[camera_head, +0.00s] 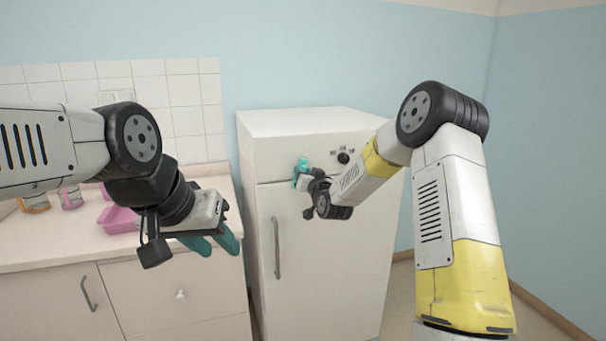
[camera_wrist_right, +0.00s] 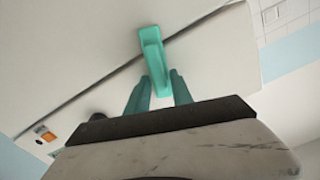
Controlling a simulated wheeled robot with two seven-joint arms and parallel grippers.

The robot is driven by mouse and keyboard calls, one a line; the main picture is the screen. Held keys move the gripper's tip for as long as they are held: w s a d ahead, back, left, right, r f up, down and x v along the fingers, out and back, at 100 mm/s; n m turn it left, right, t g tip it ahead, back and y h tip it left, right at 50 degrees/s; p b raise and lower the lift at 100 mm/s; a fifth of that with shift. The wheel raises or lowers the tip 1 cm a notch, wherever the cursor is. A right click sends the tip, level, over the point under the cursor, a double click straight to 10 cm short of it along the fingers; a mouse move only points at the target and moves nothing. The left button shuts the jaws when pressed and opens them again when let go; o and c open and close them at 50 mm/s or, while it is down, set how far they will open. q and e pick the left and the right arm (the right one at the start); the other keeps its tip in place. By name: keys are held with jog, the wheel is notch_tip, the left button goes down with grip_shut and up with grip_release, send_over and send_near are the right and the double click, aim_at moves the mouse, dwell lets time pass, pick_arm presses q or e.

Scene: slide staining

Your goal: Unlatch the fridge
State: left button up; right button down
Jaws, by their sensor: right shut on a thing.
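The white fridge (camera_head: 325,250) stands in the middle of the head view, with its lower door closed and a long grey handle (camera_head: 277,248) on the door's left side. The teal latch (camera_head: 303,163) is on the fridge front at the seam above this door. In the right wrist view the latch (camera_wrist_right: 151,45) lies across the dark seam line. My right gripper (camera_wrist_right: 160,86) is shut on the free end of the latch, with one teal finger on each side. My left gripper (camera_head: 212,241) is open and empty, in front of the counter, left of the fridge.
A counter (camera_head: 50,240) with cabinet doors and a drawer stands left of the fridge. A pink tray (camera_head: 117,220) and small jars (camera_head: 70,197) sit on it. A dark knob (camera_head: 344,157) is on the fridge's upper panel. Floor shows right of the fridge.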

jog(key=shift+w+d+f+m, duration=0.1)
jog(key=shift+d+f+m, duration=0.2)
jog(key=shift+m, duration=2.15)
jog(key=shift+w+d+f+m, duration=0.15)
jog(key=shift+f+m, duration=0.15)
jog(key=shift+m, duration=2.1)
jog(key=shift+s+d+f+m, duration=0.1)
jog(key=shift+d+f+m, duration=0.2)
jog(key=shift+m, duration=2.15)
jog(key=shift+a, duration=0.1)
jog(key=c, duration=1.4)
grip_release()
jog(key=shift+o, duration=0.2)
jog(key=v, duration=0.7)
jog(key=shift+s, duration=0.35)
